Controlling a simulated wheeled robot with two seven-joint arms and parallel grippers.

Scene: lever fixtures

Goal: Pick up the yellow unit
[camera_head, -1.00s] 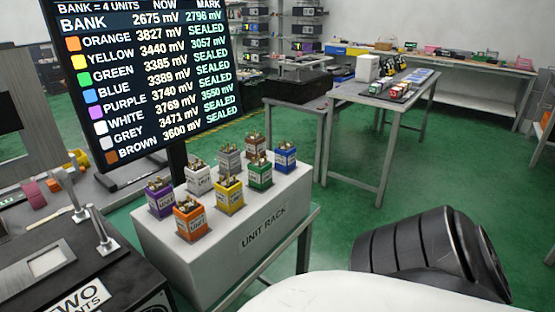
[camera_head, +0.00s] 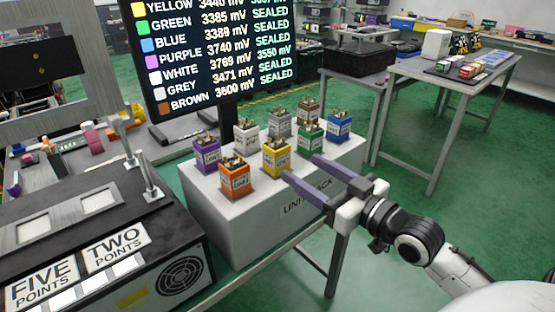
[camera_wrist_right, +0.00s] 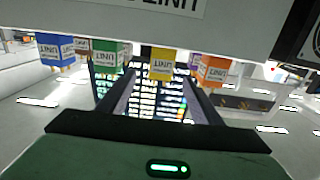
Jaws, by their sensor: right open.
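The yellow unit (camera_head: 276,160) stands upright on the white unit rack (camera_head: 225,217), in its front row between the orange unit (camera_head: 236,181) and the green unit (camera_head: 311,139). My right gripper (camera_head: 303,170) is open and empty at the right front side of the rack. Its fingers point toward the yellow unit and its tips are short of it. In the right wrist view, where the rack appears upside down, the yellow unit (camera_wrist_right: 162,64) lies between the two fingers (camera_wrist_right: 160,80). My left gripper is out of view.
Purple (camera_head: 207,155), white (camera_head: 246,141), grey (camera_head: 280,124), brown (camera_head: 307,109) and blue (camera_head: 339,124) units also stand on the rack. A voltage screen (camera_head: 220,50) rises behind it. A black box with levers (camera_head: 110,240) is at left. Open green floor lies right.

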